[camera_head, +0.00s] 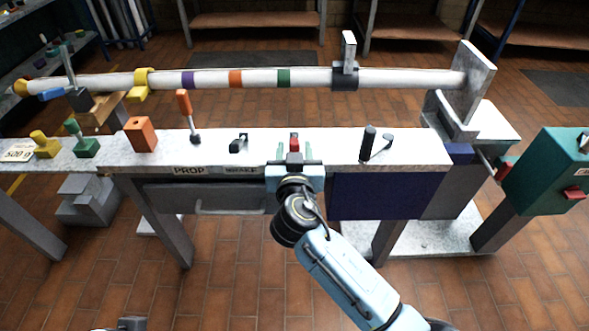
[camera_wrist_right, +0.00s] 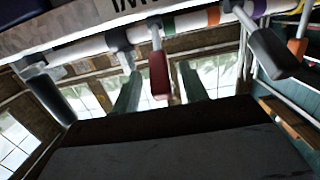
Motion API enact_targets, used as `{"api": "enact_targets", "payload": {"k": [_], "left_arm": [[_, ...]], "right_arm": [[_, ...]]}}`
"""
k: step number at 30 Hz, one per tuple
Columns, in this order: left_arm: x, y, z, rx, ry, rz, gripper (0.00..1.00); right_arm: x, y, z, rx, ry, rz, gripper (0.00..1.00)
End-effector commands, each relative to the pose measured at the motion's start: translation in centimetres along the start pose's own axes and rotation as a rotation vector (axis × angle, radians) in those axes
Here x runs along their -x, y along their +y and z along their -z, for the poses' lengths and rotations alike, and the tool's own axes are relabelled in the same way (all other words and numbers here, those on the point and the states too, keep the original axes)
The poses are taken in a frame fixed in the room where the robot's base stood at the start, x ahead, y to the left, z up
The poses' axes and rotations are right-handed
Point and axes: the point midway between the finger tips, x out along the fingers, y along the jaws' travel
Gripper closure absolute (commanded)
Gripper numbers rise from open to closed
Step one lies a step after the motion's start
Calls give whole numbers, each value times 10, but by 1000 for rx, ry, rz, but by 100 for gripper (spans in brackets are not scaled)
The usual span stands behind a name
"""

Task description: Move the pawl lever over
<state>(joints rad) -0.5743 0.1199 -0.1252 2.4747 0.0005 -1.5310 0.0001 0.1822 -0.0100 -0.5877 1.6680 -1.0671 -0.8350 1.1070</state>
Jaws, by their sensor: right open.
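A small lever with a red grip (camera_head: 294,142) stands on the white bench top at the middle of the head view; I take it for the pawl lever, though no label on it can be read. The red grip (camera_wrist_right: 158,75) also shows in the right wrist view, hanging from a pale stem. My right gripper (camera_head: 294,150) is open, with one green finger on each side of the red grip. In the wrist view there are gaps between the grip and both fingers (camera_wrist_right: 160,90). The lever's base is partly hidden by the gripper.
An orange-handled lever (camera_head: 183,103) and a small dark fitting (camera_head: 238,143) stand left of my right gripper. A black-handled lever (camera_head: 368,140) stands to its right. A long white mast (camera_head: 320,77) with coloured bands lies behind the bench. A teal box (camera_head: 550,170) is at far right.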

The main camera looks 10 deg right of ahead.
Motion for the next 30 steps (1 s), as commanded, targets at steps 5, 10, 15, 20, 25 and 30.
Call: {"api": "enact_targets", "payload": {"k": [5, 10, 15, 20, 25, 30], "left_arm": [[-10, -5, -12, -1, -66, 10, 64], [-24, -8, -13, -4, -70, 16, 64], [-32, -10, -14, -6, -73, 19, 64], [-35, -10, -15, -7, -76, 21, 64], [-36, -10, -15, -7, -75, 21, 64], [-36, -10, -15, -7, -75, 21, 64]], "right_arm": [[39, 0, 0, -3, -6, 1, 56], [76, 0, 0, -2, -6, 1, 56], [104, 0, -1, -1, -5, 0, 56], [117, 0, 0, -1, -3, 0, 56], [119, 0, 0, 1, -2, 0, 56], [119, 0, 0, 0, -2, 0, 56]]}}
